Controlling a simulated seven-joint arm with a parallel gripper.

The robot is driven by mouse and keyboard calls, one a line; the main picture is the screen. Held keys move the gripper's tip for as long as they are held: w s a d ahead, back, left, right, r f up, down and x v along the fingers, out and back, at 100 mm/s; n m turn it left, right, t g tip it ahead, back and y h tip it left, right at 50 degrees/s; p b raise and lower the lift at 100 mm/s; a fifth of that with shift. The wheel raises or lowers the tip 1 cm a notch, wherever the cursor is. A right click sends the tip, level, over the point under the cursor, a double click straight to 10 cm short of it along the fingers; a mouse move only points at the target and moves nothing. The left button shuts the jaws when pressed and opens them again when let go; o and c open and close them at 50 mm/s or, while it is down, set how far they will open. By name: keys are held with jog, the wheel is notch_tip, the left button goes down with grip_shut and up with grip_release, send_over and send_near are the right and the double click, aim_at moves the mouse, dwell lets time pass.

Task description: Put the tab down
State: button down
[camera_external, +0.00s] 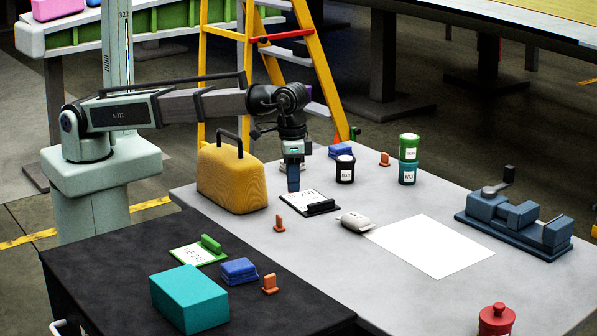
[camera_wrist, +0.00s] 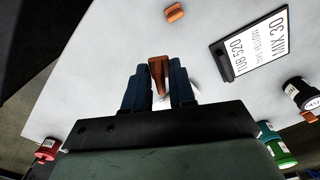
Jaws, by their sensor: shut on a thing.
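My gripper (camera_external: 293,186) points down above the grey table, just behind and left of the clipboard in the outside view. In the wrist view its two dark blue fingers (camera_wrist: 160,88) are shut on an orange-brown tab (camera_wrist: 157,72). The held tab cannot be made out in the outside view. Another orange tab (camera_external: 279,224) stands on the table in front of the gripper, and an orange tab also shows at the top of the wrist view (camera_wrist: 175,12). More orange tabs stand on the black surface (camera_external: 270,284) and by the cans (camera_external: 385,159).
A clipboard (camera_external: 322,208) lies near the gripper, with a yellow case (camera_external: 232,180) to its left. A dark jar (camera_external: 345,170), stacked cans (camera_external: 408,160), a pale mouse-shaped object (camera_external: 354,222), white sheet (camera_external: 430,246), blue vise (camera_external: 515,222) and red jar (camera_external: 496,320) are around.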

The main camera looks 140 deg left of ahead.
jog(key=w+d+r+m, duration=0.1)
jog(key=w+d+m, duration=0.35)
jog(key=d, duration=1.25)
notch_tip(320, 180, up, 2)
jog(key=m, duration=0.2)
send_over(167, 261)
jog(key=w, duration=0.5)
jog(key=d+r+m, duration=0.1)
jog(key=d, duration=0.2)
jog(key=shift+w+a+f+m, duration=0.1)
jog(key=shift+f+m, duration=0.6)
jog(key=shift+f, duration=0.9)
jog(key=shift+w+d+f+m, duration=0.15)
jog(key=shift+f+m, duration=0.5)
jog(key=shift+f, duration=0.9)
jog(key=shift+w+a+f+m, duration=0.15)
jog(key=shift+f+m, duration=0.55)
jog(key=shift+f, duration=0.9)
jog(key=shift+f, duration=0.1)
jog(key=c, duration=0.9)
grip_release()
jog(key=shift+c, duration=0.2)
